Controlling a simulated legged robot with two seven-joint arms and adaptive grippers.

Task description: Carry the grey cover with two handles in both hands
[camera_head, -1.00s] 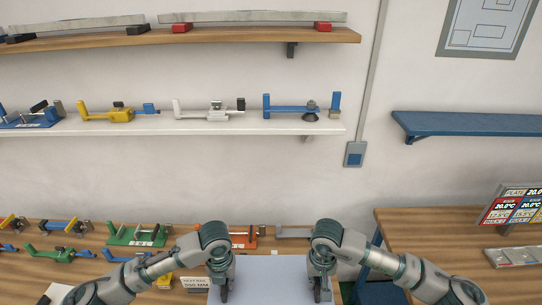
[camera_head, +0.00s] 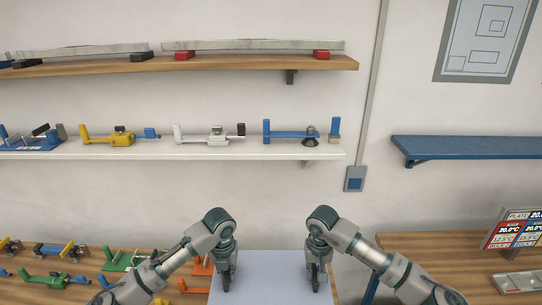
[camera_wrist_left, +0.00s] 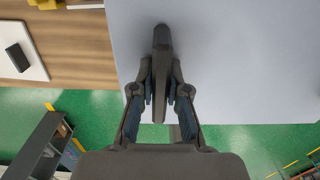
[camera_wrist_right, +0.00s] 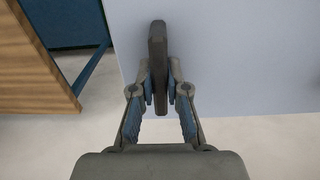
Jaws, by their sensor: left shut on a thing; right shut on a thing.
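The grey cover (camera_head: 270,272) is a flat pale panel at the bottom middle of the head view. It also shows in the left wrist view (camera_wrist_left: 240,60) and the right wrist view (camera_wrist_right: 240,60). My left gripper (camera_head: 227,284) is shut on the cover's left dark handle (camera_wrist_left: 160,75). My right gripper (camera_head: 315,282) is shut on the right dark handle (camera_wrist_right: 157,65). Both wrists point down at the cover. The near edge of the cover is cut off in the head view.
A wooden bench (camera_head: 40,290) with several coloured clamps lies at the left. Another wooden table (camera_head: 440,250) with a temperature display (camera_head: 515,230) stands at the right. A white shelf (camera_head: 180,150), a wooden shelf (camera_head: 230,64) and a blue shelf (camera_head: 470,148) are on the wall.

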